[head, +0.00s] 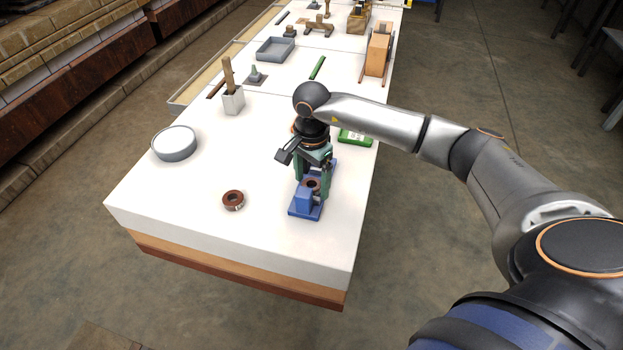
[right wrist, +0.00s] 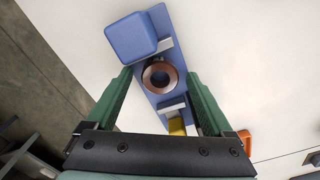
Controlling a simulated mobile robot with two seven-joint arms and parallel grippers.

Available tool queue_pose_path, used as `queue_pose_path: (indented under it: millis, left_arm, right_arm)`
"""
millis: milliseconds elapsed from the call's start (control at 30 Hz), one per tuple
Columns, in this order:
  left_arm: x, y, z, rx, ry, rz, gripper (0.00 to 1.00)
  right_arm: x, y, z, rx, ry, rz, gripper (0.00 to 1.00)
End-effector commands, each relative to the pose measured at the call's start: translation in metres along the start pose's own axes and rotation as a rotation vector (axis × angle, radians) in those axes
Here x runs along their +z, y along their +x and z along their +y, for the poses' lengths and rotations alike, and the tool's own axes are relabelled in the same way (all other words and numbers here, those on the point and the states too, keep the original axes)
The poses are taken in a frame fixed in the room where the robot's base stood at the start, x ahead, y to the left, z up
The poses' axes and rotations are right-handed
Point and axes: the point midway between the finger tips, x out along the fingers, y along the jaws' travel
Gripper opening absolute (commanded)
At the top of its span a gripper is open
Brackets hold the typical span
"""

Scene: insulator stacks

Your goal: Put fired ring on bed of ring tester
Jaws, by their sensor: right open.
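A blue ring tester (head: 303,201) stands near the front right of the white table; it also shows in the right wrist view (right wrist: 130,36). A brown ring (right wrist: 146,80) lies flat on its bed, between the blue block and a pale jaw. It shows in the head view too (head: 316,188). My right gripper (head: 312,173) points down over the tester. Its green fingers (right wrist: 158,76) are open, one on each side of the ring and apart from it. Another red-brown ring (head: 227,203) with a pale mark lies on the table to the left. My left gripper is out of view.
A round grey-white tub (head: 174,146) stands at the left. A white holder (head: 233,102) with a wooden handle, a grey tray (head: 275,49) and a green item (head: 355,138) stand farther back. The table between tub and tester is mostly clear.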

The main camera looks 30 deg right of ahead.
Motion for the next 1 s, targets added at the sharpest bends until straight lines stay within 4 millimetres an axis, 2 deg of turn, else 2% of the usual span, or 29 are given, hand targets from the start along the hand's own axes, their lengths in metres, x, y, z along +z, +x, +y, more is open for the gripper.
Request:
queue_pose_path:
  millis: [167, 400, 600, 800, 1000]
  left_arm:
    - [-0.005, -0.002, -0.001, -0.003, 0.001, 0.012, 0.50]
    - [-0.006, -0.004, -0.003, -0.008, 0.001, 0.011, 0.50]
    - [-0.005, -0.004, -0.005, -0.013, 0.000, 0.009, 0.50]
    - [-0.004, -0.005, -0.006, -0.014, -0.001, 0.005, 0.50]
    - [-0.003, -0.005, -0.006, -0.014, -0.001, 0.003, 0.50]
  right_arm:
    - [-0.001, -0.017, -0.001, -0.004, 0.001, 0.000, 0.86]
    - [0.000, -0.069, -0.001, -0.005, -0.001, 0.001, 0.86]
    - [0.000, -0.106, -0.001, -0.004, 0.000, 0.001, 0.86]
    - [0.000, -0.122, 0.000, -0.001, 0.000, 0.000, 0.86]
    - [0.000, -0.123, 0.000, 0.000, 0.000, 0.000, 0.86]
